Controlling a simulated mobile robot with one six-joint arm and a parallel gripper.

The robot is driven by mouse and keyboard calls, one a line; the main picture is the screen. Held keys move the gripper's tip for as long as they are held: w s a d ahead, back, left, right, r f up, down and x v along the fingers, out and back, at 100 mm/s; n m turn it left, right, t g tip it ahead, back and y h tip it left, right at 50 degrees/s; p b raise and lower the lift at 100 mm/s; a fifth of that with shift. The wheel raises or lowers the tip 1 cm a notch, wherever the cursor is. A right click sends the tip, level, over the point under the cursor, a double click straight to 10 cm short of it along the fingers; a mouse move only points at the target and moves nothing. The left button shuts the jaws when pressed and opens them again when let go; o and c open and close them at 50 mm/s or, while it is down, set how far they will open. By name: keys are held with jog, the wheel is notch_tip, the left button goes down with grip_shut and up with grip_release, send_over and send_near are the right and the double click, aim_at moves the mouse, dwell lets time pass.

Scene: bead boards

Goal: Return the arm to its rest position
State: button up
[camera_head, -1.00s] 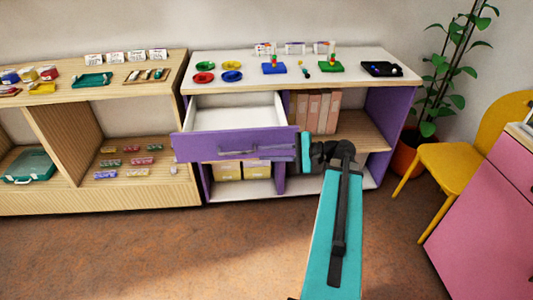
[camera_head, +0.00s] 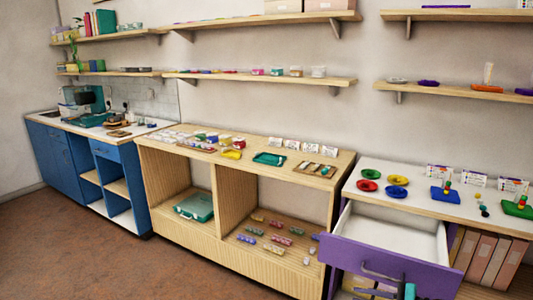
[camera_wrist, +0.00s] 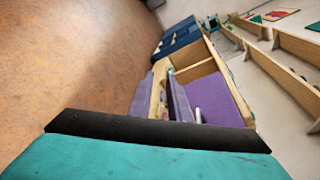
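My gripper (camera_head: 376,292) shows only in part at the bottom right of the head view, just below the handle of a purple drawer (camera_head: 425,274). Its grey finger parts and a bit of teal are cut off by the frame edge. I cannot tell whether it touches the handle or whether its fingers are apart. The drawer is pulled out, and its white inside looks empty. In the wrist view a black and teal part of my own arm fills the bottom, and no fingertips are clear. Purple panels (camera_wrist: 214,100) of the drawer unit lie beyond it.
The white-topped unit (camera_head: 405,182) carries coloured dishes and bead boards. A wooden shelf unit (camera_head: 320,190) stands left of it, with a teal tray (camera_head: 270,158) on top. Blue cabinets (camera_head: 60,160) stand far left. The brown floor (camera_head: 90,245) at the left is clear.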

jog(key=s+a+f+n+g+p, duration=0.1)
jog(key=s+a+f+g, duration=0.1)
jog(key=a+f, duration=0.4)
jog(key=s+a+f+n+g+p, duration=0.1)
jog(key=s+a+f+g, duration=0.2)
jog(key=a, duration=0.5)
jog(key=s+a+f+n+g+h+p, duration=0.2)
jog(key=s+a+f+g, duration=0.3)
jog(key=s+a+f, duration=0.55)
jog(key=s+d+f+n+g+h+p, duration=0.15)
jog(key=s+f+n+g+h, duration=0.35)
jog(key=s+f, duration=0.65)
jog(key=s+d+f+n+h, duration=0.1)
jog(key=d+f+n+h, duration=0.1)
jog(key=d, duration=0.3)
jog(key=s+d+f+n+t+h, duration=0.1)
jog(key=d+f+n+h, duration=0.1)
jog(key=d+n+h, duration=0.1)
jog(key=shift+s+d+f+h, duration=0.2)
jog(key=shift+s+d+h, duration=0.25)
jog(key=shift+d, duration=0.65)
